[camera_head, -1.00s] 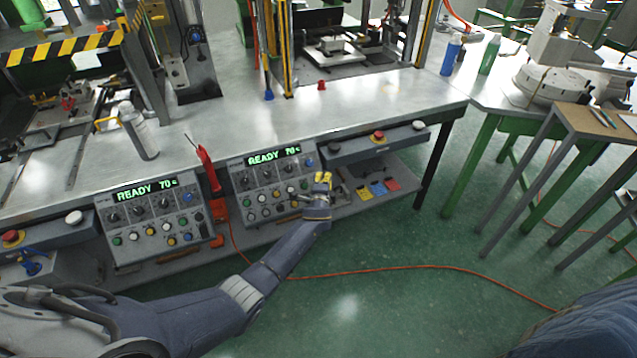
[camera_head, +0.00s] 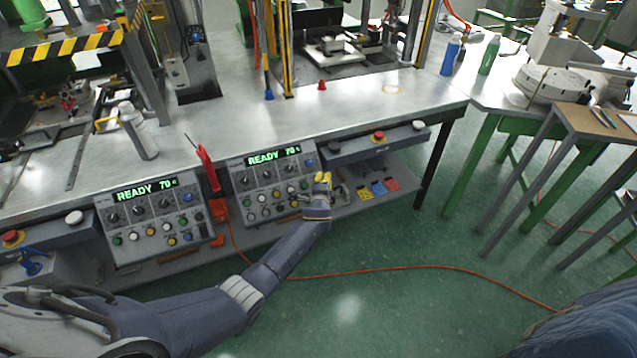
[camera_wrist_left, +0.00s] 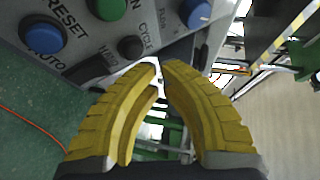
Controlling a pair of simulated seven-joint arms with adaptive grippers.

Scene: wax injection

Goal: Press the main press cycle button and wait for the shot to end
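Two grey control panels hang under the bench front, the right one (camera_head: 262,190) and the left one (camera_head: 155,222); both displays read READY 70. My left gripper (camera_head: 322,180) is at the lower right part of the right panel. In the left wrist view its yellow fingers (camera_wrist_left: 161,66) are drawn together, tips almost meeting, with nothing seen between them. A dark round button (camera_wrist_left: 131,47) beside the word CYCLE is just beyond the tips; I cannot tell whether they touch anything. A blue RESET button (camera_wrist_left: 43,35) and a green button (camera_wrist_left: 110,8) are near it. My right gripper is out of view.
Right of the panel, a grey box carries a red button (camera_head: 378,136) and a white button (camera_head: 418,125). Colored blocks (camera_head: 378,189) lie on the lower shelf. A red tool (camera_head: 207,168) hangs between the panels. An orange cable (camera_head: 400,267) crosses the open green floor.

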